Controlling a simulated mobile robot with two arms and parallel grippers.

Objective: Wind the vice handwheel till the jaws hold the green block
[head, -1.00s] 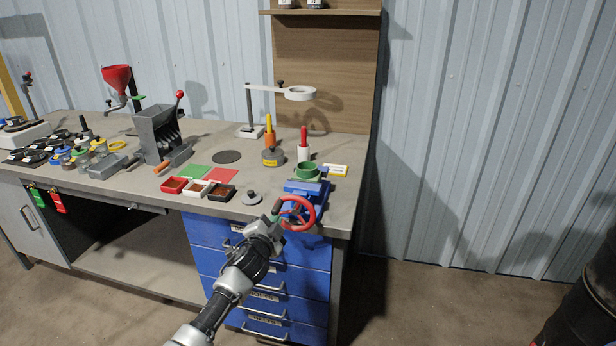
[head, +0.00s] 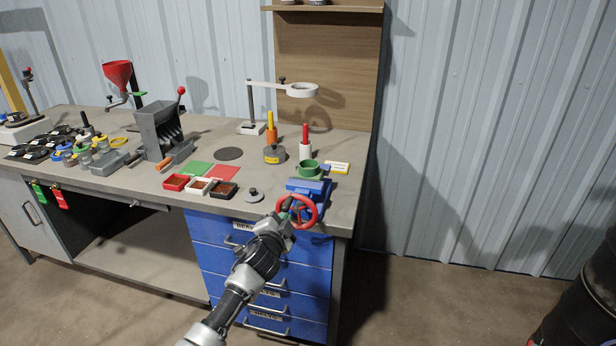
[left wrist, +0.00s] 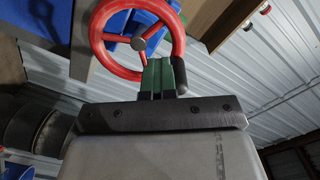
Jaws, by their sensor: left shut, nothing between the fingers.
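The blue vice (head: 308,186) stands at the front right corner of the bench, with its red handwheel (head: 316,211) facing me. In the left wrist view the red rim (left wrist: 97,48) and a dark handle (left wrist: 180,76) on it show at the top. My left gripper (head: 285,207) is at the left side of the wheel. Its green fingertips (left wrist: 163,76) are shut and empty, right beside the dark handle; I cannot tell whether they touch it. My right gripper is not in view.
A grey knobbed disc (head: 254,196) and small trays (head: 199,187) lie to the left. A white cylinder with a red top (head: 305,150) stands behind.

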